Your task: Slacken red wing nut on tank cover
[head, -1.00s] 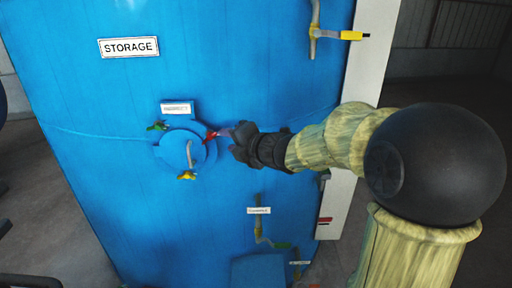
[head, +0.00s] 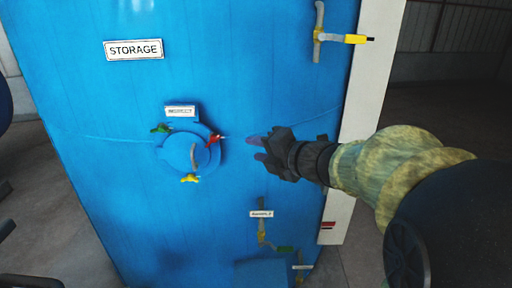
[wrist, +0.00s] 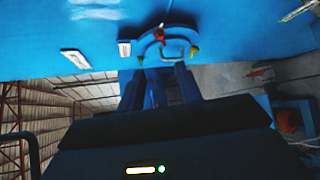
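The red wing nut (head: 214,139) sits at the upper right rim of the round blue tank cover (head: 177,153). A green wing nut (head: 161,128) is at the cover's upper left, and a yellow wing nut (head: 190,178) is at its bottom. My gripper (head: 257,148) is to the right of the red wing nut, apart from it, with its fingers spread and nothing between them. In the wrist view the red wing nut (wrist: 159,35) shows beyond the two separated fingers (wrist: 160,80), near the curved cover handle (wrist: 178,50).
The blue tank carries a STORAGE label (head: 134,49) and a smaller label (head: 181,111) above the cover. A pipe with a yellow-handled valve (head: 345,39) is at the upper right. Another valve (head: 262,232) is below. Open space lies right of the tank.

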